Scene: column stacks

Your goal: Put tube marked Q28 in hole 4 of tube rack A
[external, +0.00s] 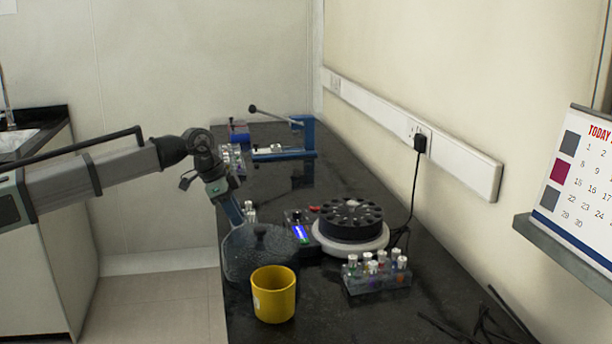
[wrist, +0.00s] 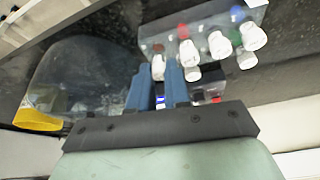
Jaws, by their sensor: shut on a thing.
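My gripper (external: 240,208) hangs low over the left edge of the black bench in the external view. In the wrist view its two blue fingers (wrist: 158,80) are shut on a white-capped tube (wrist: 158,68). A white-capped tube (external: 249,208) also shows beside the fingers in the external view. The tube's marking cannot be read. A clear rack with several white-capped tubes (external: 376,284) stands at the front right of the bench. A clear rack with several capped tubes (wrist: 150,43) lies just beyond the fingertips in the wrist view. No rack letter or hole number is legible.
A yellow mug (external: 274,296) stands at the bench front, with a transparent rounded object (external: 258,250) behind it. A black-rotor device (external: 350,222) with a control box (external: 300,232) sits mid-bench. A blue lever press (external: 303,135) stands at the back. Bench room right of it is clear.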

